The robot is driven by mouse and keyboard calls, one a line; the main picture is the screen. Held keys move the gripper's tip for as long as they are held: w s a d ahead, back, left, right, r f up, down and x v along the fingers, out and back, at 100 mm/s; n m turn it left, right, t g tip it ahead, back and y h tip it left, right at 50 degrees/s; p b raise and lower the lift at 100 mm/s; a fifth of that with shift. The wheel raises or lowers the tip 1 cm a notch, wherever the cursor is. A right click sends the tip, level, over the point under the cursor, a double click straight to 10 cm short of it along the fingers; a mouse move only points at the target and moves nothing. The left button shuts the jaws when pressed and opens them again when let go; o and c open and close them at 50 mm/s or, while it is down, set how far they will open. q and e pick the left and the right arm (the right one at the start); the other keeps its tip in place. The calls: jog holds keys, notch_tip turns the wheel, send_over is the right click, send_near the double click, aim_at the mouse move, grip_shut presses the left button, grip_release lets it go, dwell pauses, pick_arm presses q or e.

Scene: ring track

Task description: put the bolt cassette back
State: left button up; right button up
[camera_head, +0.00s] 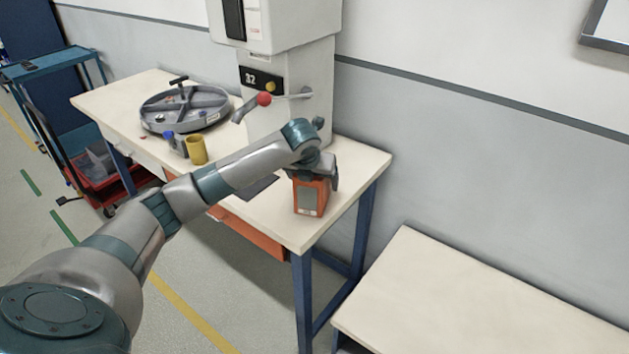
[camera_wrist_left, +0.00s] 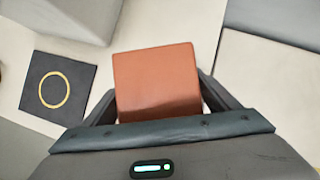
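The bolt cassette is an orange box with a grey front panel (camera_head: 309,199), upright at the right end of the workbench (camera_head: 347,166). I cannot tell whether its base touches the bench. My left gripper (camera_head: 317,172) is over its top. In the left wrist view the cassette's plain orange face (camera_wrist_left: 157,82) lies between the two dark fingers (camera_wrist_left: 160,100), whose tips meet its sides, so the gripper looks shut on it. A dark square mat with a yellow ring (camera_wrist_left: 54,89) lies to its left. My right gripper is not in view.
A grey machine column (camera_head: 290,90) with a red-knobbed lever (camera_head: 264,99) stands behind the arm. A round grey divided tray (camera_head: 186,106) and a yellow cup (camera_head: 197,150) are farther left. A bare, pale second table (camera_head: 470,300) is at right; a blue trolley (camera_head: 55,70) stands far left.

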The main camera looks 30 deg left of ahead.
aim_at(313, 185)
pick_arm(q)
jog(key=shift+r, duration=0.15)
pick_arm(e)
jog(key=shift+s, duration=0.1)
pick_arm(q)
jog(key=shift+s+d+r, duration=0.1)
jog(key=shift+s+r, duration=0.2)
jog(key=shift+r, duration=0.15)
jog(key=b+v, duration=0.1)
jog(key=v, duration=0.8)
jog(key=shift+r, duration=0.1)
jog(key=shift+v, duration=0.8)
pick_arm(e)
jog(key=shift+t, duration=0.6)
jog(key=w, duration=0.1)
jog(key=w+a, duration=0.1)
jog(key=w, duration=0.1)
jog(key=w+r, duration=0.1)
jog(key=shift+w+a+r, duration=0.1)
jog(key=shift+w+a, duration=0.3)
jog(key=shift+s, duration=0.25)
pick_arm(q)
jog(key=shift+s, duration=0.1)
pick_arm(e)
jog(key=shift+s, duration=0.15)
